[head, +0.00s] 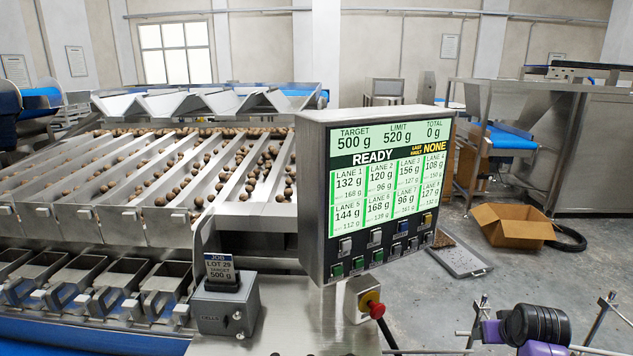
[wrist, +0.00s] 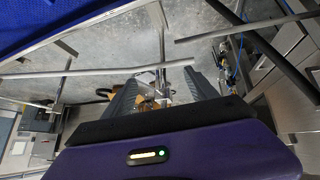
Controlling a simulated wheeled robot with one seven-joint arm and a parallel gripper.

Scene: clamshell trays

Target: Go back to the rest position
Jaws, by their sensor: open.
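My gripper (wrist: 163,88) shows in the wrist view beyond its purple body, with two grey ribbed fingers spread apart. It is open, and I see nothing held between the fingers. In the head view, a purple and black part of my arm is at the lower right, in front of the floor and right of the control panel (head: 378,253); the fingertips cannot be made out there. The panel screen (head: 388,178) reads READY, target 500 g, total 0 g, last fault NONE.
Sloped lanes (head: 120,190) carry brown round pieces above metal hoppers (head: 165,275). A job card (head: 219,267) stands in a grey holder (head: 228,308). A red-topped button (head: 372,303) sits below the panel. Thin rails (head: 600,322) surround my arm. An open cardboard box (head: 512,223) lies on the floor.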

